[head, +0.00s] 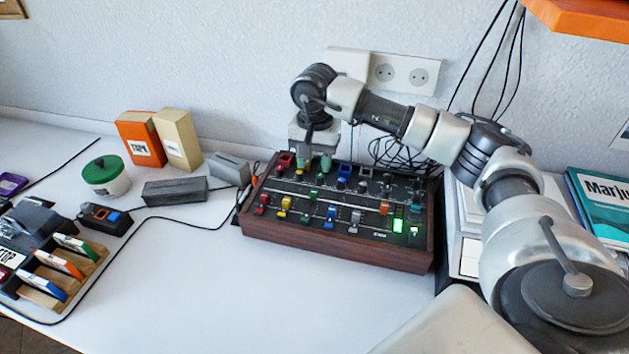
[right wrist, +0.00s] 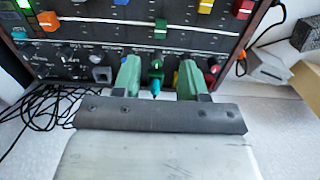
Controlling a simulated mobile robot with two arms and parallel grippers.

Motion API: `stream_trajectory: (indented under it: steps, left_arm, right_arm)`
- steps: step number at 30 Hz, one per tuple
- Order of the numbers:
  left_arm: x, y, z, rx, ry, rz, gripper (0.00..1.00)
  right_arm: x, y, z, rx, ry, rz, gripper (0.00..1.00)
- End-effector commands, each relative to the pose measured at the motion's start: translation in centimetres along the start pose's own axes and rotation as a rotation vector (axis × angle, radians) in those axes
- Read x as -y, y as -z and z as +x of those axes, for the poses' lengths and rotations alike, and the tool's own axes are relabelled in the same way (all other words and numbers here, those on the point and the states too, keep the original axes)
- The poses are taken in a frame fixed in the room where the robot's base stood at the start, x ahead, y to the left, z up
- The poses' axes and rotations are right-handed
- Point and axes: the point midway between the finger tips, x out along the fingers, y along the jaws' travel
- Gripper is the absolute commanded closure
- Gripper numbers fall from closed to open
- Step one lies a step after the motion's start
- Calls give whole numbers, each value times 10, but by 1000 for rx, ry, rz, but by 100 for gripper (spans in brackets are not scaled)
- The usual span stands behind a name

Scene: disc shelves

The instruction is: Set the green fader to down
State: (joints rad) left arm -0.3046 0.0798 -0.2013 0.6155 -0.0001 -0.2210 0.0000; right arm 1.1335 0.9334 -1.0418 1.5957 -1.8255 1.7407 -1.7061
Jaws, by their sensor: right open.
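The mixer (head: 335,235) is a dark panel with wooden sides on the table. Its green fader (head: 314,194) has its cap farther from the front edge than the neighbouring red, yellow and blue caps. In the right wrist view, the green fader (right wrist: 160,27) stands beyond the fingertips, apart from them. My right gripper (head: 315,160) is over the mixer's back part, pointing down, with green fingers. In the right wrist view, the right gripper (right wrist: 158,78) is open, and a small green knob with a teal tip (right wrist: 155,70) shows between its fingers. My left gripper is out of view.
Blue (head: 332,211) and yellow (head: 286,202) caps stand on either side of the green fader. Black cables (head: 395,153) lie behind the mixer. A grey box (head: 228,168) stands to its left, and books (head: 600,205) lie to its right. The table in front is clear.

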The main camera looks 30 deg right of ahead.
Motion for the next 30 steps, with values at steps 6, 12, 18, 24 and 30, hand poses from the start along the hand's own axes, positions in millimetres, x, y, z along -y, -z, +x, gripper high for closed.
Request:
stream_trajectory:
  steps: [6,12,18,24,30]
  left_arm:
    - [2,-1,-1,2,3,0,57]
    - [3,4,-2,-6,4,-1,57]
    - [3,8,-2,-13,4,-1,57]
    - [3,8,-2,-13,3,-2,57]
    - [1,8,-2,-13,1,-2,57]
  right_arm:
    - [-1,-1,44,4,-3,2,57]
    - [0,0,72,2,-2,1,57]
    - [0,0,83,0,-1,0,57]
    - [0,0,84,0,-1,0,57]
    - [0,0,83,0,0,0,82]
